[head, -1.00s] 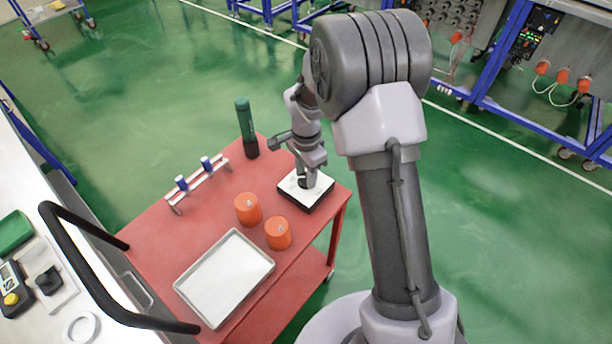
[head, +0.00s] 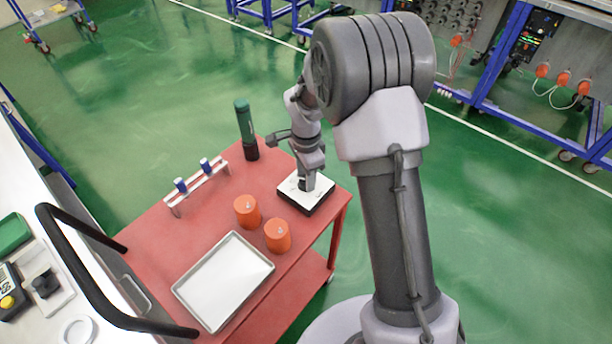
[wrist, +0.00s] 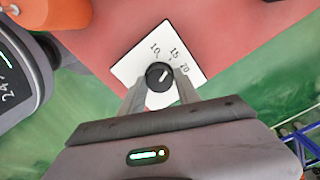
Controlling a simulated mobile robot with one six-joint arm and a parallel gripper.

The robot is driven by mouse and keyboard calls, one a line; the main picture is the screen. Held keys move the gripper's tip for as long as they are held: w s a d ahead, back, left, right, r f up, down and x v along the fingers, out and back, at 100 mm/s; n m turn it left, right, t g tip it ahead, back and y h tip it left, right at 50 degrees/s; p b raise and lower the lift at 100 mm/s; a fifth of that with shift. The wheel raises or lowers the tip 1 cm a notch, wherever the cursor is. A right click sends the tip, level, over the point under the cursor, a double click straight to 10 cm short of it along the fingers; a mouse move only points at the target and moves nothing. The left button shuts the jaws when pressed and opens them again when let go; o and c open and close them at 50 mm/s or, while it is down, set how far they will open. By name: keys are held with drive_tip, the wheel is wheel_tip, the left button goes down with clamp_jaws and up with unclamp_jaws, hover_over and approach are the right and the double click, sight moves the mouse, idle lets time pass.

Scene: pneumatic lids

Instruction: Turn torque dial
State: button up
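The torque dial (wrist: 159,77) is a round black knob with a white pointer line, on a white plate (wrist: 133,68) marked 10, 15 and 20. The pointer leans up and to the right, toward the 15 and 20 side. My gripper (wrist: 160,84) is at the dial, one grey finger on its left and one on its right. I cannot tell whether the fingers touch it. In the head view my gripper (head: 306,186) points down over the dial's white-topped box (head: 318,194), at the right corner of the red cart, and hides the dial.
The red cart top (head: 160,240) also holds two orange cylinders (head: 247,211) (head: 277,236), a metal tray (head: 222,280), a rack with blue-capped pieces (head: 198,185) and a green-and-black upright cylinder (head: 246,130). A black handle (head: 90,275) curves at the cart's left. Green floor surrounds it.

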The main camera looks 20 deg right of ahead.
drive_tip(key=shift+o, duration=1.3)
wheel_tip(320, 180, up, 17)
drive_tip(key=p, duration=0.6)
drive_tip(key=shift+r, duration=0.2)
drive_tip(key=shift+s+r, duration=0.1)
drive_tip(key=s+a+r+n+t+y+b, duration=0.1)
drive_tip(key=s+a+r+n+t+b, duration=0.2)
drive_tip(key=s+r+n, duration=0.75)
drive_tip(key=s+t+y, duration=0.1)
drive_tip(key=s+t, duration=0.1)
drive_tip(key=s, duration=1.2)
drive_tip(key=shift+s+a+f+n+t+b, duration=0.25)
drive_tip(key=shift+a+n+t+b, duration=0.05)
drive_tip(key=shift+a+n+t, duration=0.15)
